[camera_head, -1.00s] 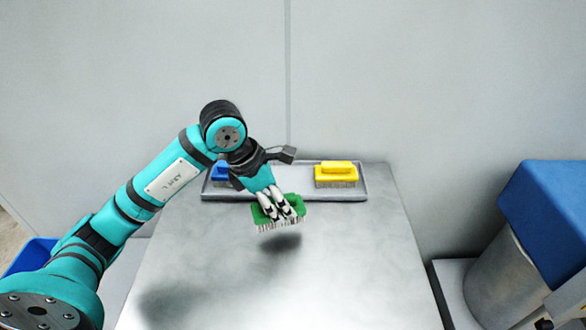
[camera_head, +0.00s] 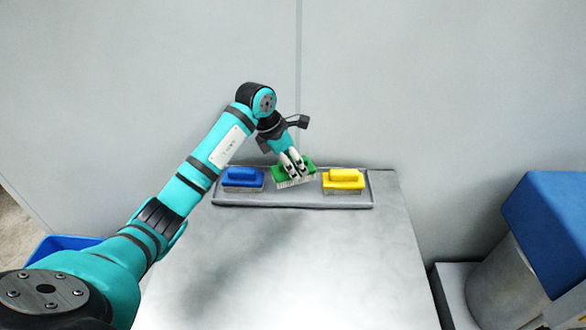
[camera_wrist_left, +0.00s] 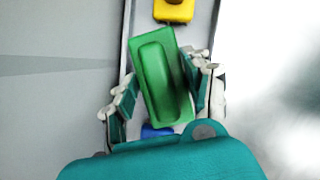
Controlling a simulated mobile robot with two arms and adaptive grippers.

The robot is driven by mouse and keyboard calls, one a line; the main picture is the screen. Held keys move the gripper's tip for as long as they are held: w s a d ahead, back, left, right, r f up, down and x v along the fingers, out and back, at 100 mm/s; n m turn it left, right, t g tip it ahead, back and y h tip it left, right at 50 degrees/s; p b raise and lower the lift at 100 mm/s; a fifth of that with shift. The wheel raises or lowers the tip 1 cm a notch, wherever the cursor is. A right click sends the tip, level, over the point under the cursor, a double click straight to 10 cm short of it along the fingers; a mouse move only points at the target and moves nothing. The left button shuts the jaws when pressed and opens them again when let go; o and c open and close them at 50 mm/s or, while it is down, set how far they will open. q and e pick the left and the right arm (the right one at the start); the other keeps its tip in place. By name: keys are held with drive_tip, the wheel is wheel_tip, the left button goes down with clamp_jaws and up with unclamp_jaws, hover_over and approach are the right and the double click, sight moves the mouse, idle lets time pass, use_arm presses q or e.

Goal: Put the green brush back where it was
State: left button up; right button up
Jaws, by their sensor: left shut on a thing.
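The green brush (camera_head: 306,167) has pale bristles facing down and is held by my left gripper (camera_head: 293,169). It is over the grey tray (camera_head: 290,202), between the blue brush and the yellow brush, slightly turned and tilted. I cannot tell whether its bristles touch the tray. In the left wrist view the green brush (camera_wrist_left: 162,77) lies between the fingers of my left gripper (camera_wrist_left: 162,97), askew to the tray. My right gripper is not in view.
The blue brush (camera_head: 243,178) stands at the tray's left and the yellow brush (camera_head: 344,181) at its right. The table (camera_head: 310,260) in front is clear. A wall is close behind. A blue-topped grey drum (camera_head: 505,275) stands at the right.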

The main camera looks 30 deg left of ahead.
use_arm(q)
drive_tip(key=shift+f, duration=0.15)
drive_tip(key=shift+f+p, duration=0.4)
wheel_tip(320, 180, down, 2)
drive_tip(key=shift+f+p, duration=0.1)
drive_tip(key=shift+p, duration=0.35)
drive_tip(key=shift+f, duration=0.25)
drive_tip(key=o, duration=1.1)
